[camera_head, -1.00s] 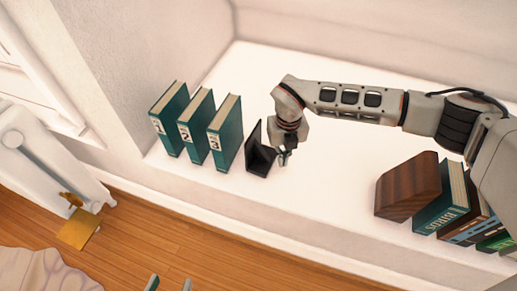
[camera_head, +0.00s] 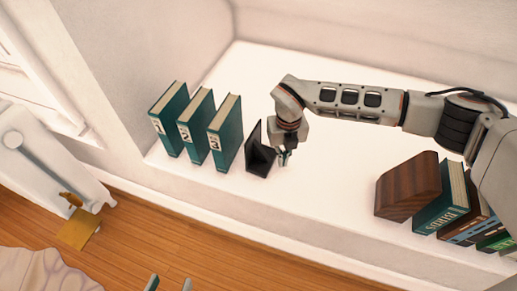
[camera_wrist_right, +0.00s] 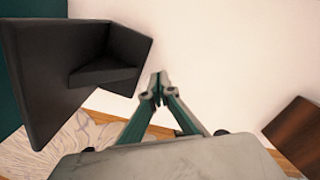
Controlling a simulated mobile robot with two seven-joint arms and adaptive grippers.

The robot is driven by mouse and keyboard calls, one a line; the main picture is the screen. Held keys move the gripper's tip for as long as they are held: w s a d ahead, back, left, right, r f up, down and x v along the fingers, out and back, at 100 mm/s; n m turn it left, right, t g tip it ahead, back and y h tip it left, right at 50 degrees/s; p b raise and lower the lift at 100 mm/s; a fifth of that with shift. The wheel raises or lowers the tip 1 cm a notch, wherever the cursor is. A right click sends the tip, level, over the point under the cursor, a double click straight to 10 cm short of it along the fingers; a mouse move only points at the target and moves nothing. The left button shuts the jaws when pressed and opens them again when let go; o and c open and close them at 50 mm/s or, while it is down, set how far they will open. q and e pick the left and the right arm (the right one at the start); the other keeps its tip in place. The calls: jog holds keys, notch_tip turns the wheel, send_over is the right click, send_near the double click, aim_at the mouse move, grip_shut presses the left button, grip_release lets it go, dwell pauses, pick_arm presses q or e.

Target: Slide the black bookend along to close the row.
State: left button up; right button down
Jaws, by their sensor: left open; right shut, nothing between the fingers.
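The black bookend (camera_head: 257,153) stands upright on the white ledge, just right of three teal books numbered 1 (camera_head: 169,119), 2 (camera_head: 196,125) and 3 (camera_head: 226,132). Small gaps separate the books. A narrow gap shows between book 3 and the bookend. My right gripper (camera_head: 285,157) is shut and empty, low at the right side of the bookend. In the right wrist view its fingertips (camera_wrist_right: 157,85) are together, and the bookend (camera_wrist_right: 60,75) is to their left; I cannot tell whether they touch. My left gripper (camera_head: 168,284) is open at the bottom edge, well away from the ledge.
A dark wooden block (camera_head: 408,187) stands at the right of the ledge, beside a teal book (camera_head: 441,203) and several more books. The white ledge (camera_head: 335,180) is clear between the bookend and the block. A wall bounds the ledge at the left.

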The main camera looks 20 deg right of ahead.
jog(key=shift+f, duration=0.15)
jog(key=shift+f, duration=0.75)
pick_arm(q)
jog(key=shift+w+a, duration=0.1)
jog(key=shift+a, duration=0.05)
pick_arm(e)
jog(key=shift+w+a, duration=0.1)
